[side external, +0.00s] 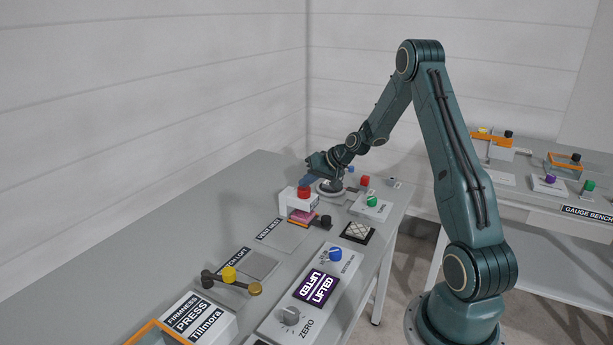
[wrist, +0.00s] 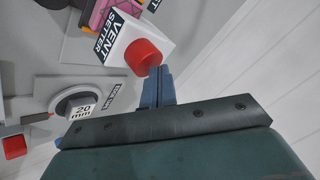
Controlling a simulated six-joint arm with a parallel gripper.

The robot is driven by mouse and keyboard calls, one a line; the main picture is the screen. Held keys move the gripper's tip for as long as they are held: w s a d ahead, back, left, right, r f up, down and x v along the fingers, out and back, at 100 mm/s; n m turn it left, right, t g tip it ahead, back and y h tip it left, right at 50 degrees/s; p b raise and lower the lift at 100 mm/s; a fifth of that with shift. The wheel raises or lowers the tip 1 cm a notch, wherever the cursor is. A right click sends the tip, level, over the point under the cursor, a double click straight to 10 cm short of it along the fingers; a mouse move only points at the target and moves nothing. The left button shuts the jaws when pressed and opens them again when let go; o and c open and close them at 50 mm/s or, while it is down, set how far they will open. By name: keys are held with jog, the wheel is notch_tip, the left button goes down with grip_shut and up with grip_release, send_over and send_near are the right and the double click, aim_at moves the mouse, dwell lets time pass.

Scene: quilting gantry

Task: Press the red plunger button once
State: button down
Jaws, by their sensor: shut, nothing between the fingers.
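A red cylindrical button (side external: 304,193) stands on top of a white block labelled VENT SETTER (wrist: 122,38). The same button shows in the wrist view (wrist: 144,57), just beyond my fingertips. My gripper (side external: 306,182) is shut and empty, with its blue fingers together close above and behind the button. In the wrist view my fingertips (wrist: 159,70) overlap the button's lower right edge; I cannot tell whether they touch it. A second, smaller red knob (side external: 365,181) sits farther right in the side view and at the lower left of the wrist view (wrist: 14,147).
A round dark-ringed fixture marked 20 mm (wrist: 78,104) stands near the block. A pink and orange piece (side external: 301,217) lies at the block's front. The table's left side is clear.

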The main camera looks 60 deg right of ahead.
aim_at(307, 189)
jog(key=shift+f, duration=0.75)
dwell(0.9)
jog(key=shift+r, duration=1.45)
jog(key=shift+r, duration=2.5)
